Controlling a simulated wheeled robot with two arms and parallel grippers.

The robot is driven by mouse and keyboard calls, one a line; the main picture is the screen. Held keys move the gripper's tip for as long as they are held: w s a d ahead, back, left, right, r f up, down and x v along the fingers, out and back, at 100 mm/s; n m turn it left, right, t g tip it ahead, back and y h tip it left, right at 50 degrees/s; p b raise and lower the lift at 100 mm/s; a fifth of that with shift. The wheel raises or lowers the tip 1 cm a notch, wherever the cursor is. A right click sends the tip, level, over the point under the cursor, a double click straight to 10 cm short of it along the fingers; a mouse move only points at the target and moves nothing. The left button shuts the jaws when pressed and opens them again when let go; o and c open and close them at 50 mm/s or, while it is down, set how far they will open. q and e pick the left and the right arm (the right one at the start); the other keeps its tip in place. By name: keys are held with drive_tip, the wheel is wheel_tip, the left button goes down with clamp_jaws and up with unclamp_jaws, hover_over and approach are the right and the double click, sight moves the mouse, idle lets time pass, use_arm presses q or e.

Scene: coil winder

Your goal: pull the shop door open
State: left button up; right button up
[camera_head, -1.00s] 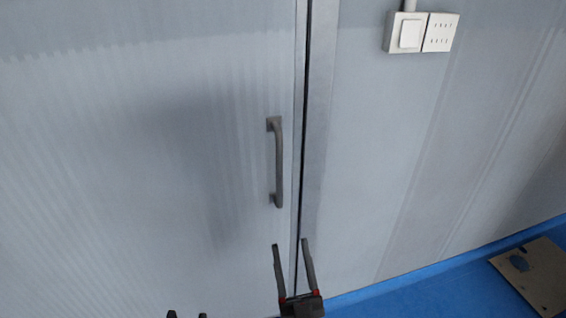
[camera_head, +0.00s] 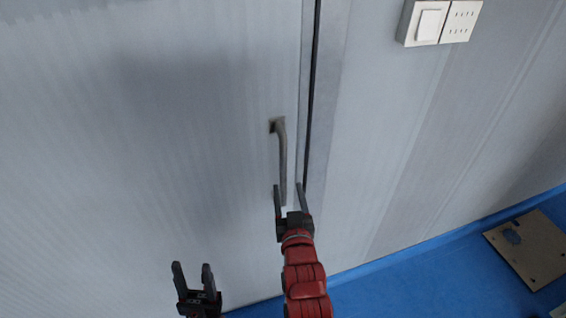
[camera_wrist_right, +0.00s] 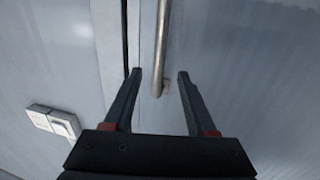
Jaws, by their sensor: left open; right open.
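The shop door (camera_head: 190,120) is a pale grey panel and stands shut against its frame in the head view. Its grey vertical bar handle (camera_head: 282,150) is near the door's right edge. My right gripper (camera_head: 288,187) is open at the handle's lower end, with a finger to each side of it in the picture. In the right wrist view the handle (camera_wrist_right: 160,50) ends between the two open fingers (camera_wrist_right: 160,75); I cannot tell whether they touch it. My left gripper (camera_head: 191,268) is open and empty, lower and to the left, in front of the door.
A white switch and socket plate (camera_head: 440,22) is on the wall right of the door. A brown board (camera_head: 530,250) lies on the blue floor (camera_head: 410,285) at lower right. A dark gap (camera_head: 312,100) runs along the door's right edge.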

sight(284, 166)
drive_tip(key=w+p, duration=0.1)
drive_tip(key=w, duration=0.2)
drive_tip(key=w+p, duration=0.1)
drive_tip(key=w, duration=0.3)
drive_tip(key=w+a+p, duration=0.1)
drive_tip(key=w, duration=0.2)
drive_tip(key=shift+w+a+r, duration=0.1)
drive_tip(key=shift+w, duration=0.15)
clamp_jaws()
idle(1.0)
